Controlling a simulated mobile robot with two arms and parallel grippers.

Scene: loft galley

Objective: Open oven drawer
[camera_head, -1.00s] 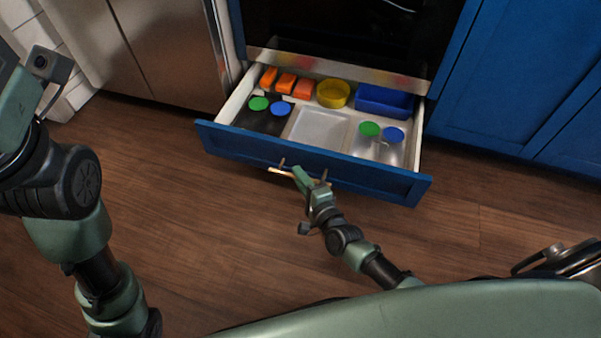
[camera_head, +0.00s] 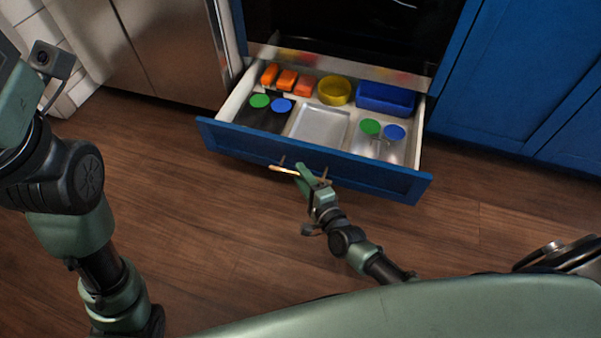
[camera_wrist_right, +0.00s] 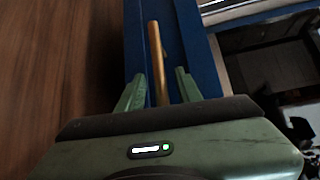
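The oven drawer (camera_head: 255,146) is pulled out below the dark oven, its blue front facing me and its inside showing. A brass bar handle (camera_head: 284,169) is on its front. My right gripper (camera_head: 312,175) is at this handle. In the right wrist view, the two green fingers of my right gripper (camera_wrist_right: 158,88) stand apart, one on each side of the handle (camera_wrist_right: 155,45), with visible gaps. My left arm is at the left of the head view; its fingers are not visible.
The drawer holds orange blocks (camera_head: 287,79), a yellow bowl (camera_head: 334,91), a blue bin (camera_head: 385,99), a grey tray (camera_head: 320,127) and lidded containers with green and blue tops. Blue cabinets (camera_head: 500,90) stand at right. The wooden floor (camera_head: 215,220) before the drawer is clear.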

